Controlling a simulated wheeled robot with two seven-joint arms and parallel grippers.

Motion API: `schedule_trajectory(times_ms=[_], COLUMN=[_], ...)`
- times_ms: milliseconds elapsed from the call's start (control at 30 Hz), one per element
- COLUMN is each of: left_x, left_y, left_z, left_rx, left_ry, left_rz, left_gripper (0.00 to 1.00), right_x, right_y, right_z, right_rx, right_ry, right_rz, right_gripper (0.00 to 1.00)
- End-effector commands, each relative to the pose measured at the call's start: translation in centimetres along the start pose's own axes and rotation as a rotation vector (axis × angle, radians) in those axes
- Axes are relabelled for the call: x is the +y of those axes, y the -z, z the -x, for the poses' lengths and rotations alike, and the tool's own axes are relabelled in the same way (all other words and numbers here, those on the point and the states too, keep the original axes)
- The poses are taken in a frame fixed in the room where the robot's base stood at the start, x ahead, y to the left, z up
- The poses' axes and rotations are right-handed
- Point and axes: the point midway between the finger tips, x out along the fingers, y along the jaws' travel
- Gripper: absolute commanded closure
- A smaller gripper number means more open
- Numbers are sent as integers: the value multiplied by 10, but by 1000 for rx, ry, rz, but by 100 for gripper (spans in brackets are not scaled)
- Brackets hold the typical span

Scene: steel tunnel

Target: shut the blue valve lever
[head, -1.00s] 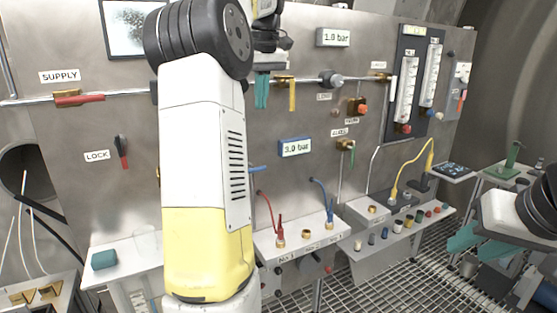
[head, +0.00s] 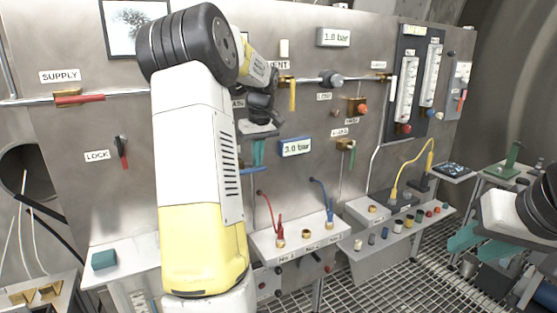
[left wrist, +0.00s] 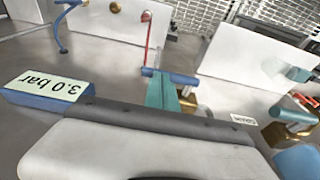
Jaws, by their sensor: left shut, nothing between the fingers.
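The blue valve lever (head: 252,169) shows in the head view as a short blue bar left of the 3.0 bar display, partly hidden by my left arm. In the left wrist view the blue lever (left wrist: 180,77) lies crosswise, with brass fittings behind it. My left gripper (head: 258,152) is shut and empty, its teal fingers pointing down just above the lever. In the left wrist view its fingers (left wrist: 162,92) overlap the lever; I cannot tell whether they touch. My right gripper (head: 476,243) is open and empty at the far right, away from the panel.
The 3.0 bar display (head: 295,147) juts out right of the lever. A white shelf (head: 300,239) with red and blue cables stands below. A yellow-handled valve (head: 292,97) is above. Another teal-handled brass valve (left wrist: 287,131) shows in the left wrist view.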

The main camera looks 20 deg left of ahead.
Motion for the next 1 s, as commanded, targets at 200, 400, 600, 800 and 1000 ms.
schedule_trajectory(times_ms=[200, 400, 600, 800, 1000], left_x=[0, 0, 2, 6, 11], left_y=[0, 0, -1, -2, -4], left_z=[-5, -5, -6, -12, -21], left_rx=[0, 0, -3, -4, -2], left_ry=[-1, 0, 20, 103, 255], left_rz=[0, 0, -6, -26, -58], left_gripper=[100, 100, 100, 100, 100], right_x=[0, 0, 0, 0, 0], right_y=[0, 0, 0, 0, 0], right_z=[0, 0, 0, 0, 0], right_rx=[0, 0, 0, 0, 0], right_ry=[0, 0, 0, 0, 0], right_rz=[0, 0, 0, 0, 0], right_gripper=[64, 64, 64, 64, 64])
